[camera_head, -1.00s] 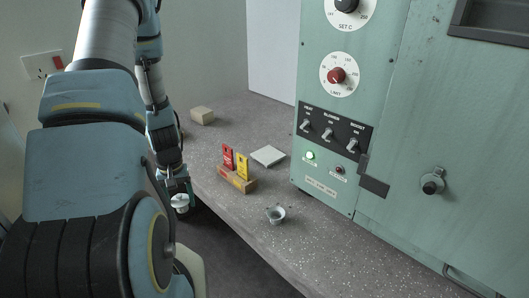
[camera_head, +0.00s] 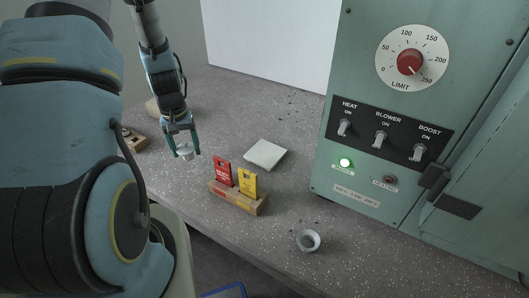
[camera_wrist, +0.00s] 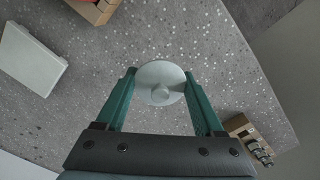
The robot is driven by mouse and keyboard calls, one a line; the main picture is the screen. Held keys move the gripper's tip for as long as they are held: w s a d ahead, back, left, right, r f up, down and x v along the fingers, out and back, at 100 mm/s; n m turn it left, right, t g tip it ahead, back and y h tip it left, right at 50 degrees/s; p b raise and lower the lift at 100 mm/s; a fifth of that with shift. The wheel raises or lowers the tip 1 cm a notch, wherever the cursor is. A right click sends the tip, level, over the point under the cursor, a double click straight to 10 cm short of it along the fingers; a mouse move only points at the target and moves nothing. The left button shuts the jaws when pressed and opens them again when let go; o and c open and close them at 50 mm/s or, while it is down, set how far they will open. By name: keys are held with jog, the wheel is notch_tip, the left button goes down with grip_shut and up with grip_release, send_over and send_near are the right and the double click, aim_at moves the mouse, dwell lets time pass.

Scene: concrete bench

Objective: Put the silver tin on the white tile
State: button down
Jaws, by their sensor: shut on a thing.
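My gripper (camera_head: 182,146) is shut on the silver tin (camera_head: 185,153), a small round pale-metal piece between its fingertips. In the wrist view the tin (camera_wrist: 160,74) shows as a disc with a knob, between the two green fingers of my gripper (camera_wrist: 161,88). The tin appears held above the bench, left of the tag holder. The white tile (camera_head: 265,154) lies flat and bare on the bench, to the right of my gripper. The tile (camera_wrist: 28,60) shows at the left of the wrist view.
A wooden holder (camera_head: 237,199) with a red tag (camera_head: 222,172) and a yellow tag (camera_head: 247,184) stands in front of the tile. A small grey cup (camera_head: 308,241) sits near the bench edge. The green control cabinet (camera_head: 345,185) stands at right. A wooden block with metal pieces (camera_head: 133,140) is at left.

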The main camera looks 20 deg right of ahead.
jog(key=d+r+m+b, duration=0.1)
jog(key=d+r+m, duration=0.2)
jog(key=d, duration=0.9)
jog(key=m, duration=0.3)
send_near(268, 161)
notch_tip(268, 161, down, 6)
jog(key=shift+d+r+p, duration=0.1)
jog(key=shift+p, duration=0.5)
jog(key=shift+f, duration=0.25)
grip_release()
jog(key=shift+r, duration=0.1)
